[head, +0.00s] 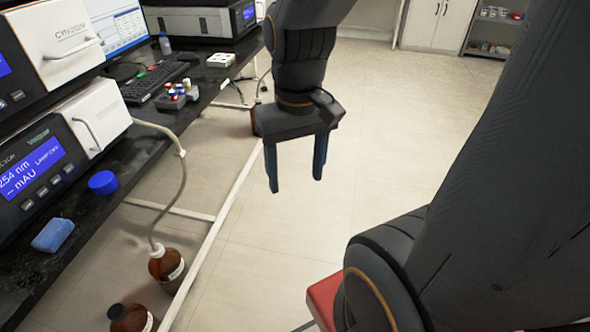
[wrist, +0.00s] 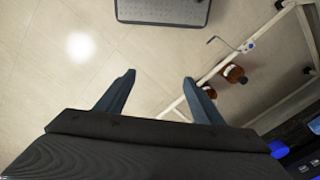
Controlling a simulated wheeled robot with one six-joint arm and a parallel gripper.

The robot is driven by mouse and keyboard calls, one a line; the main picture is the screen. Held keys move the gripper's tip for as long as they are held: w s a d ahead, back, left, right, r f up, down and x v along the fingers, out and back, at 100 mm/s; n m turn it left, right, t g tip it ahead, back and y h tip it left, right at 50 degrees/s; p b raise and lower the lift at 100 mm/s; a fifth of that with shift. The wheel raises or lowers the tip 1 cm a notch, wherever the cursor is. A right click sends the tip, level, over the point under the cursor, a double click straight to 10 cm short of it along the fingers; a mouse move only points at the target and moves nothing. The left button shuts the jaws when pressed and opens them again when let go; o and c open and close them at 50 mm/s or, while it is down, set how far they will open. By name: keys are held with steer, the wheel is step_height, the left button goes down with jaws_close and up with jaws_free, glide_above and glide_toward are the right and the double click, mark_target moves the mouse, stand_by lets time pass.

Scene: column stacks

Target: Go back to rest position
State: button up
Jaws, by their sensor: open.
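My gripper (head: 295,180) hangs pointing down over the open floor, to the right of the lab bench in the head view. Its two blue-grey fingers are spread apart with nothing between them. In the wrist view my gripper (wrist: 158,88) also shows open and empty, with bare tiled floor between the fingertips.
The dark bench (head: 138,158) on the left holds stacked instruments (head: 50,165), a blue cap (head: 103,183), a blue sponge (head: 53,234), a keyboard (head: 155,83) and a vial rack (head: 177,97). Brown bottles (head: 168,267) stand below it. The floor (head: 390,150) is clear.

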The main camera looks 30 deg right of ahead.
steer(key=shift+n, duration=0.5)
steer(key=r+p, duration=0.1)
steer(key=p, duration=0.2)
steer(key=a+r+p, duration=0.1)
steer(key=r+p, duration=0.1)
steer(key=p, duration=0.1)
steer(key=s+r+p, duration=0.1)
steer(key=r+p, duration=0.1)
steer(key=p, duration=0.1)
steer(key=shift+a+r+p, duration=0.15)
steer(key=shift+a+p, duration=0.2)
